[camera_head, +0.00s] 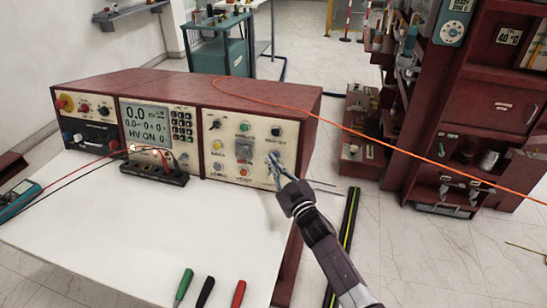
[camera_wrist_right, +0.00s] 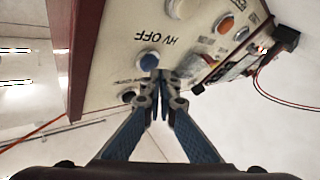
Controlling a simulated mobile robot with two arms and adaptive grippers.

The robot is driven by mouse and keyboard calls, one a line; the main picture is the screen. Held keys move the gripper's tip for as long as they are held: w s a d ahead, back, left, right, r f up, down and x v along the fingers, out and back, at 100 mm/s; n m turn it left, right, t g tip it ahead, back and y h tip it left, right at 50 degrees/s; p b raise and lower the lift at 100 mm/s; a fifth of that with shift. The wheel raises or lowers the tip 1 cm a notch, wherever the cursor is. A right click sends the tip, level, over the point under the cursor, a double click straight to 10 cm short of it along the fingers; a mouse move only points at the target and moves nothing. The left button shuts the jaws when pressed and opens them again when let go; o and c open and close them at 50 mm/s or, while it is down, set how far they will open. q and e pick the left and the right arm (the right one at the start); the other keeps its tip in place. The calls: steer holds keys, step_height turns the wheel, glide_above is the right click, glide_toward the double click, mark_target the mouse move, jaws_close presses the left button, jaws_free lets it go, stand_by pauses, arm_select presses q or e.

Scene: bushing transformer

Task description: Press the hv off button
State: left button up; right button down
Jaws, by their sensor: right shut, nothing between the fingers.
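The red test cabinet (camera_head: 200,85) stands on the white table, and its display (camera_head: 146,119) reads HV ON. In the right wrist view, upside down, the label HV OFF (camera_wrist_right: 157,37) is beside a round blue button (camera_wrist_right: 148,62) with a pale ring. My right gripper (camera_head: 275,160) is shut and empty, its tips at the right side of the cabinet's right panel. In the wrist view the fingertips (camera_wrist_right: 158,76) overlap the button's edge; I cannot tell whether they touch it. In the head view the fingers hide the button. My left gripper is not in view.
A black terminal block (camera_head: 153,172) with red and black leads stands before the cabinet. Green (camera_head: 184,286), black (camera_head: 205,291) and red (camera_head: 238,293) handles lie at the table's front. A blue meter (camera_head: 18,199) is at the left. An orange cable (camera_head: 375,143) crosses behind my arm.

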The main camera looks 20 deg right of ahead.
steer(key=shift+w+d+f, duration=0.1)
steer(key=shift+w+d, duration=0.2)
steer(key=shift+w, duration=0.1)
stand_by(0.5)
stand_by(0.3)
steer(key=shift+s+a+r+p, duration=0.25)
steer(key=shift+s+a, duration=0.25)
steer(key=shift+s, duration=0.25)
steer(key=shift+f, duration=0.1)
steer(key=shift+s+a+r+p, duration=0.2)
steer(key=shift+s+a+p, duration=0.3)
steer(key=shift+s, duration=0.15)
steer(key=shift+s+a+r+p, duration=0.2)
steer(key=shift+s+a+p, duration=0.25)
steer(key=shift+s, duration=0.25)
steer(key=shift+s+a+r+p, duration=0.2)
steer(key=shift+s+a+p, duration=0.3)
steer(key=shift+s, duration=0.15)
